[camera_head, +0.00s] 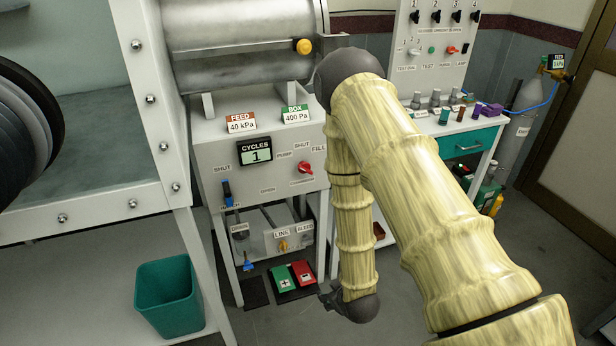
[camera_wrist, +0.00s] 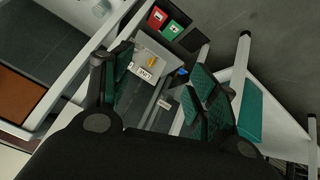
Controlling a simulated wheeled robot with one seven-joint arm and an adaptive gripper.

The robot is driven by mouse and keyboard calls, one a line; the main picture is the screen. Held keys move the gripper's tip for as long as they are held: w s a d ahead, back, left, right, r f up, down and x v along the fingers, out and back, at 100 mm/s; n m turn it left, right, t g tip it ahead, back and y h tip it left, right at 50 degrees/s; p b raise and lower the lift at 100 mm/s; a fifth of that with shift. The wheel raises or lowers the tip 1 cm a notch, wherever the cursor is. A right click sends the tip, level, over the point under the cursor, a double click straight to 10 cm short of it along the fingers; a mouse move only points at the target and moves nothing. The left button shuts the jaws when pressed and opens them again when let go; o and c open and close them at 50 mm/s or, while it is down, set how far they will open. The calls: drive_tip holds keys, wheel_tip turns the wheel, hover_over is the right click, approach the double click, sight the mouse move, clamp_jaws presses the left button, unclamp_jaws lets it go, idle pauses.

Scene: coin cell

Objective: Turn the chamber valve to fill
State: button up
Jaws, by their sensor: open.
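The chamber valve (camera_head: 305,168) is a small red knob on the front of a white cabinet (camera_head: 258,188). The labels PUMP, SHUT and FILL stand around its upper side. The knob is too small to tell surely which label it points at. In the head view my arm hangs to the right of the valve, with the wrist low near the floor; the gripper fingers are not clear there. In the wrist view my gripper (camera_wrist: 163,86) is open and empty, its green-padded fingers spread apart. The valve is not seen in the wrist view.
Red (camera_head: 303,272) and green (camera_head: 284,279) pedals lie on the floor below. A display (camera_head: 255,152) reads CYCLES 1. A teal bin (camera_head: 168,296) stands left; a side bench (camera_head: 462,138) stands right.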

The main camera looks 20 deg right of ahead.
drive_tip(key=w+d+r+n+t+b, duration=0.1)
drive_tip(key=w+r+t, duration=0.1)
drive_tip(key=w+r, duration=0.35)
drive_tip(key=w+r+n+t+b, duration=0.1)
drive_tip(key=w+r+n+t, duration=0.15)
drive_tip(key=w, duration=0.65)
drive_tip(key=n+t+b, duration=0.3)
drive_tip(key=t, duration=0.3)
approach(305, 171)
drive_tip(key=shift+g+y, duration=0.25)
drive_tip(key=shift+y, duration=0.15)
drive_tip(key=w, duration=0.7)
drive_tip(key=w+p, duration=0.1)
drive_tip(key=w, duration=0.3)
drive_tip(key=shift+r, duration=0.3)
drive_tip(key=c, duration=0.9)
